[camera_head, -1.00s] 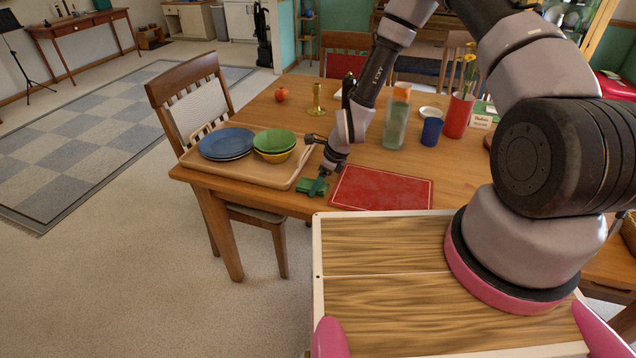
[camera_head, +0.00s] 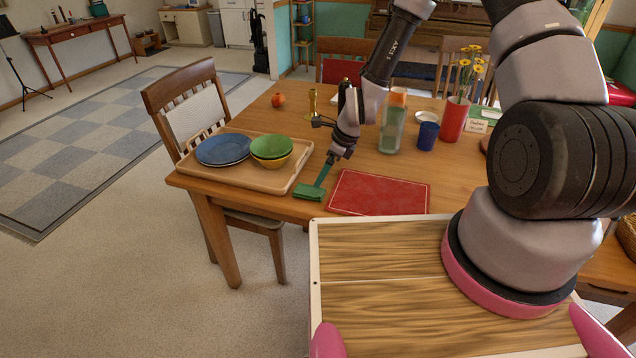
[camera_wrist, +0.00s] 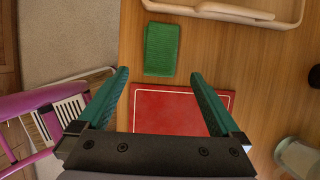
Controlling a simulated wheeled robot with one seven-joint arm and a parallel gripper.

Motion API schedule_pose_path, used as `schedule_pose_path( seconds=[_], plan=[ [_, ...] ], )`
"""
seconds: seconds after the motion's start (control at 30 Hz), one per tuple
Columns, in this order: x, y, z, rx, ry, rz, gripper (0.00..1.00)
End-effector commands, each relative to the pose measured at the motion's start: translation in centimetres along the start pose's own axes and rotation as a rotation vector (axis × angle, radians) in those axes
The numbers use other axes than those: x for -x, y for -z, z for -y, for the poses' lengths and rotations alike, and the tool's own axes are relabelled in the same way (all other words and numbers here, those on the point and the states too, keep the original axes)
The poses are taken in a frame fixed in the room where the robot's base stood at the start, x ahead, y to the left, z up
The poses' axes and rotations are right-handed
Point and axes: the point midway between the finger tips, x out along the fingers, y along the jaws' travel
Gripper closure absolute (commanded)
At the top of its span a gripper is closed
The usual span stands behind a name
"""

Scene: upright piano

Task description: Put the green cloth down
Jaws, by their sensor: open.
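The green cloth (camera_head: 307,191) lies folded and flat on the wooden table, between the tray and the red placemat. In the wrist view the cloth (camera_wrist: 161,49) lies beyond my fingertips, apart from them. My gripper (camera_head: 325,172) is above the table near the cloth in the head view. In the wrist view my gripper (camera_wrist: 158,75) has its two green fingers spread wide with nothing between them but the view of the table and placemat below.
A wooden tray (camera_head: 216,173) with blue plates and green and yellow bowls is left of the cloth. A red placemat (camera_head: 380,192) is right of it. A glass bottle (camera_head: 392,125), blue cup (camera_head: 427,135), red vase (camera_head: 453,120) and brass candlestick (camera_head: 312,103) stand farther back.

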Motion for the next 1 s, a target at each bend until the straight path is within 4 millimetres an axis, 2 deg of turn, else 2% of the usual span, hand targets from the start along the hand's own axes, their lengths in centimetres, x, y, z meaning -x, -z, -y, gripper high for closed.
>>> schedule_pose_path(
  seconds=[0.03,0.2,0.53,0.63,0.77,0.9,1.0],
  plan=[
    [1.1,0.0,0.1,-0.001,0.003,0.001,0.0],
    [3.3,0.0,0.0,0.001,0.001,0.001,0.0],
    [4.4,-0.1,0.1,0.011,0.003,-0.001,0.0],
    [6.2,-0.2,0.9,0.072,0.023,-0.008,0.0],
    [11.1,-0.5,2.7,0.242,0.07,-0.034,0.0],
    [18.2,-0.6,4.1,0.474,0.128,-0.081,0.0],
    [23.3,-0.6,4.4,0.63,0.166,-0.118,0.0]
  ],
)
